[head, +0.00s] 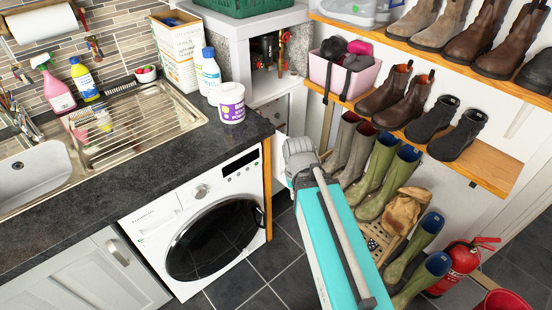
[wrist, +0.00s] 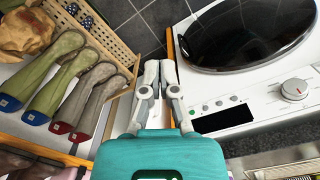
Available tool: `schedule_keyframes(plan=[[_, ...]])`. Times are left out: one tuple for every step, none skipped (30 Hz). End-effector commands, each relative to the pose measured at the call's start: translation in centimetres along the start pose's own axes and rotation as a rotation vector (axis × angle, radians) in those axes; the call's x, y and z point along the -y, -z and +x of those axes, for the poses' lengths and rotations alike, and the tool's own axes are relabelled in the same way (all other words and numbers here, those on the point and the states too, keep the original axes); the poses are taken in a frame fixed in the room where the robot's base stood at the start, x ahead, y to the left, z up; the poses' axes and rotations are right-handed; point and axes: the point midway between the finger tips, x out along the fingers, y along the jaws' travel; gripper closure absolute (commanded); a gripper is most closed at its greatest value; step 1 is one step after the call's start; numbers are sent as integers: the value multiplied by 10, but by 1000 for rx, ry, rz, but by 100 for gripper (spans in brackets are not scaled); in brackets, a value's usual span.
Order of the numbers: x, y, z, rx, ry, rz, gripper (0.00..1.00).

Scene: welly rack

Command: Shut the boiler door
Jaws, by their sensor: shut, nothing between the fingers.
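The white boiler casing (head: 238,31) stands at the back of the worktop in the head view. Its upper front is open, and copper pipes and red valve handles (head: 284,37) show inside. A pale grey panel (head: 268,106) covers part of the front below the opening. I cannot clearly make out the swung door; a narrow white upright strip (head: 280,145) shows just left of my gripper. My gripper (head: 292,142) is low in front of the boiler, to the right of the washing machine. In the wrist view my gripper (wrist: 160,66) is shut and empty, fingertips together.
The washing machine (head: 200,215) and dark worktop (head: 150,150) are to the left. Wellies (head: 378,175) stand close on the right, below a wooden shoe shelf (head: 490,165). A fire extinguisher (head: 458,262) is at lower right. Tiled floor (head: 285,262) is free between.

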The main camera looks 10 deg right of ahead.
Motion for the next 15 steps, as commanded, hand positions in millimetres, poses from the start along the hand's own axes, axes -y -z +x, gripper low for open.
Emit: schedule_keyframes(plan=[[0, 2, 4, -2, -7, 5, 100], [-1, 3, 7, -3, -13, 9, 100], [-1, 5, 10, -5, -24, 16, 100], [-2, 7, 13, -7, -33, 24, 100], [-3, 9, 17, -9, -43, 32, 100], [-4, 12, 22, -13, -61, 45, 100], [-5, 14, 26, -17, -74, 56, 100], [-6, 17, 31, -21, -90, 68, 100], [-8, 21, 37, -27, -111, 86, 100], [-9, 24, 42, -32, -130, 100, 100], [-10, 27, 47, -39, -148, 114, 100], [-12, 32, 53, -48, -173, 134, 100], [-13, 35, 58, -56, -193, 149, 100], [-14, 39, 63, -65, -212, 164, 100], [-16, 44, 68, -78, -238, 185, 100]])
